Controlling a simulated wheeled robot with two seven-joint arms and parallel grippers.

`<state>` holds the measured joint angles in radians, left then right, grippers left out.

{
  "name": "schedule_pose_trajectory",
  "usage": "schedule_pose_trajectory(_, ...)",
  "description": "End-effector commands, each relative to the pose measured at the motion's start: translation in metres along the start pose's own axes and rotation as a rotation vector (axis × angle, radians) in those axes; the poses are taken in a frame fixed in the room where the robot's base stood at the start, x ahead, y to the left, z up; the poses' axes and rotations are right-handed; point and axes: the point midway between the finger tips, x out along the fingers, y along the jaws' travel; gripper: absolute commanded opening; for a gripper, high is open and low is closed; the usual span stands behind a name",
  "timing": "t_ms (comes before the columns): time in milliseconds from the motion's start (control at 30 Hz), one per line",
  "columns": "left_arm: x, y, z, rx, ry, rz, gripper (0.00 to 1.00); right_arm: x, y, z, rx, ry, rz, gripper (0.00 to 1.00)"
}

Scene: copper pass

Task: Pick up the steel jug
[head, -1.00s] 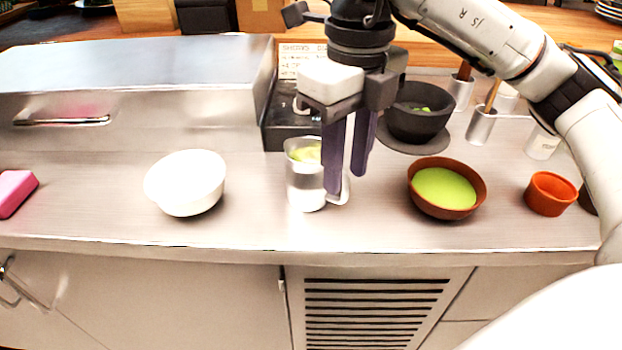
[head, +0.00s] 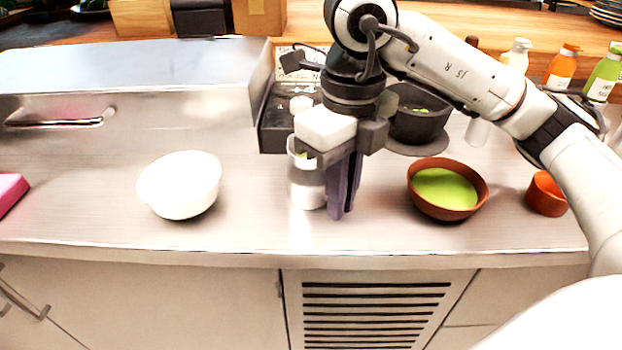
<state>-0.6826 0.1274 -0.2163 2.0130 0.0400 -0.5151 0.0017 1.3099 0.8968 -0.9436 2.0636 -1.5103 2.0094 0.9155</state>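The steel jug (head: 306,188) stands upright on the steel counter, a little left of my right gripper. Its top is partly covered by the gripper body, and its handle is hidden behind the fingers. My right gripper (head: 341,212) points down with its purple fingers low at the jug's right side, where the handle was seen. The fingers overlap in this view, so I cannot tell whether they are closed on the handle. My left gripper is not in view.
A white bowl (head: 180,186) stands left of the jug. A brown bowl of green liquid (head: 424,209) is to the right, with a small orange cup (head: 546,196) beyond. A dark bowl (head: 418,128) stands behind. The counter's front edge is clear.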

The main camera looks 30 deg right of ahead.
Motion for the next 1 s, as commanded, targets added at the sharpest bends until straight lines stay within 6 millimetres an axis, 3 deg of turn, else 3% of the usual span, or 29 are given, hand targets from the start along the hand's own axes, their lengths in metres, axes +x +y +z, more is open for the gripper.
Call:
schedule_pose_trajectory(567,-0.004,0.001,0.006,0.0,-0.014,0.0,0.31,-0.006,0.0,0.001,0.002,-0.003,-0.001,0.0)
schedule_pose_trajectory(1000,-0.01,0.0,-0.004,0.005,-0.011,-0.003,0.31,-0.045,0.0,0.001,0.002,-0.004,-0.001,0.0)
